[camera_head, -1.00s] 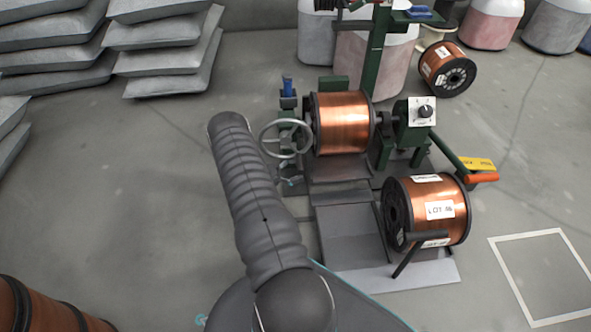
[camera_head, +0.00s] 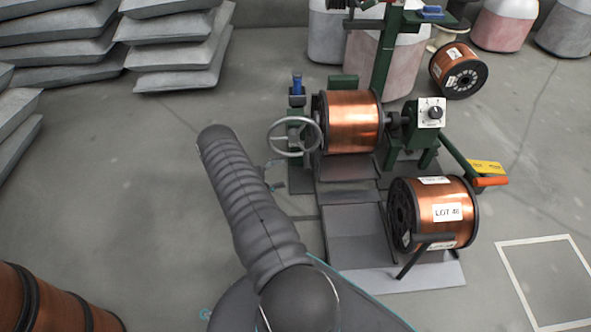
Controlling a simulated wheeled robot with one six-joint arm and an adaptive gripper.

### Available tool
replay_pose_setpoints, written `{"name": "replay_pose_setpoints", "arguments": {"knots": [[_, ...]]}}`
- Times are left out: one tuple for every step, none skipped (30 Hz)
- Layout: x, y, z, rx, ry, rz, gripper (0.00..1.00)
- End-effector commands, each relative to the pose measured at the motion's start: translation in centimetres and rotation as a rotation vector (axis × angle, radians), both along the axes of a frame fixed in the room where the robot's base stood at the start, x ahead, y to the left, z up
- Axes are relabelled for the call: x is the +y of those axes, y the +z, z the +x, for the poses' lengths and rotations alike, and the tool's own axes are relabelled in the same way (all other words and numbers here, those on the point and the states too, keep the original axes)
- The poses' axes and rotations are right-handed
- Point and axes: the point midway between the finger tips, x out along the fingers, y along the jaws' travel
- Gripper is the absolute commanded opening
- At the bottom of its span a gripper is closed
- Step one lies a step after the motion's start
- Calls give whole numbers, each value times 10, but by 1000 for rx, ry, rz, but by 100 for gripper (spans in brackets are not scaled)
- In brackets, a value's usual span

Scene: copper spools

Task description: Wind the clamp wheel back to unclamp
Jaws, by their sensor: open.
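The clamp wheel (camera_head: 296,138) is a grey spoked handwheel at the left end of the green spool stand, facing left. A copper spool (camera_head: 353,121) sits in the stand just right of the wheel. My thick grey ribbed arm rises from the bottom centre and hides most of my gripper (camera_head: 272,175). Only small fingertip parts show past the arm's right edge, below and left of the wheel. They look spread, with nothing between them, and apart from the wheel rim.
A control box with a dial (camera_head: 431,112) stands right of the mounted spool. A labelled spool (camera_head: 442,212) rests at the front ramp. Grey sacks (camera_head: 180,55) are stacked at upper left. Floor left of the wheel is clear.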

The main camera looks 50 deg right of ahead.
Motion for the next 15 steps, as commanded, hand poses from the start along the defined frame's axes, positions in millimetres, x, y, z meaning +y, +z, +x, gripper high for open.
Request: {"name": "replay_pose_setpoints", "arguments": {"knots": [[6,-3,6,0,2,1,100],[9,-4,10,-1,2,0,100],[13,-5,14,-1,2,0,100],[15,-6,16,0,1,-1,100],[17,-7,19,0,1,0,100],[20,-8,21,1,0,1,100],[21,-9,23,1,0,1,100],[23,-9,24,0,0,1,100],[24,-10,26,0,0,1,100],[25,-10,26,0,-1,1,100],[25,-10,27,0,-1,1,100],[25,-10,27,0,-1,1,100],[26,-10,27,0,-1,1,100],[26,-10,28,0,-1,1,100],[26,-10,28,0,-1,1,100]]}}
